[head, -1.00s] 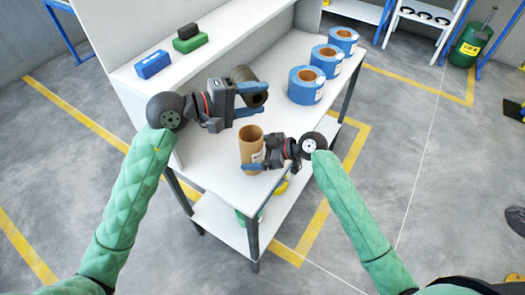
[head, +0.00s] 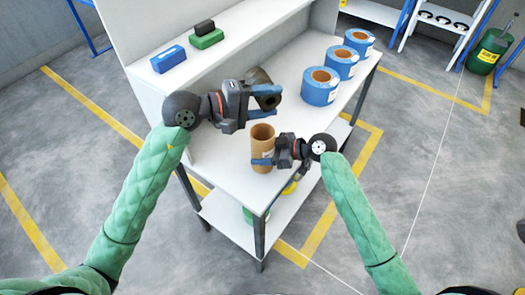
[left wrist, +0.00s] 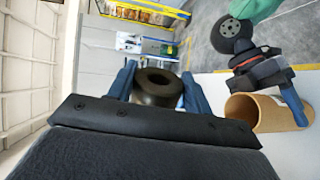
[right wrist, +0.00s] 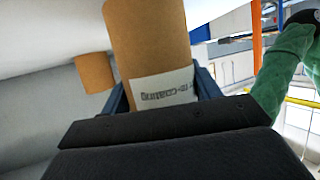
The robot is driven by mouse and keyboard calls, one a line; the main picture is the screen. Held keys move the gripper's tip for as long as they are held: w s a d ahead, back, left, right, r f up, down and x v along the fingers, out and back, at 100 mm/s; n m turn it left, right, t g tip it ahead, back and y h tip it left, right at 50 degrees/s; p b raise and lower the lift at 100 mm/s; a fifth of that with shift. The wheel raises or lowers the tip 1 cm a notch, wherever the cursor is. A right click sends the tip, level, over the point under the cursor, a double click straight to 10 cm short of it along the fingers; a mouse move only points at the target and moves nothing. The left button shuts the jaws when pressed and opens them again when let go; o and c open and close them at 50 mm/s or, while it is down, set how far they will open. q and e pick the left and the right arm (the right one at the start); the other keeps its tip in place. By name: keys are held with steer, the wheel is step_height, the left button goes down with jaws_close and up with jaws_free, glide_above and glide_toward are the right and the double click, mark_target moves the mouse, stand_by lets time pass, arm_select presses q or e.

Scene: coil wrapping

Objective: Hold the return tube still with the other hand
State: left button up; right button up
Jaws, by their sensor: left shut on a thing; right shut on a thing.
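The return tube appears to be the brown cardboard tube (head: 263,146), upright at the near part of the white table. My right gripper (head: 264,162) is shut around its lower part from the right. In the right wrist view the tube (right wrist: 147,40) stands between the fingers and bears a white printed label (right wrist: 163,91). My left gripper (head: 264,101) is shut on a dark hollow roll (head: 269,101), beyond the tube and above the table. The roll (left wrist: 157,88) sits between both fingers in the left wrist view. Whether the tube's base touches the table is unclear.
Several blue coils (head: 320,86) stand along the table's right side. A second brown cylinder (right wrist: 95,72) shows in the right wrist view. The white tabletop (head: 300,120) is clear around the tube.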

arm_select(q)
step_height(320, 180, down, 12)
stand_by(1.7)
steer(key=shift+r, duration=0.1)
steer(key=o, duration=1.2)
steer(key=shift+a, duration=0.1)
steer(key=shift+v, duration=5.95)
steer(key=shift+s, duration=0.1)
steer(key=shift+c, duration=0.4)
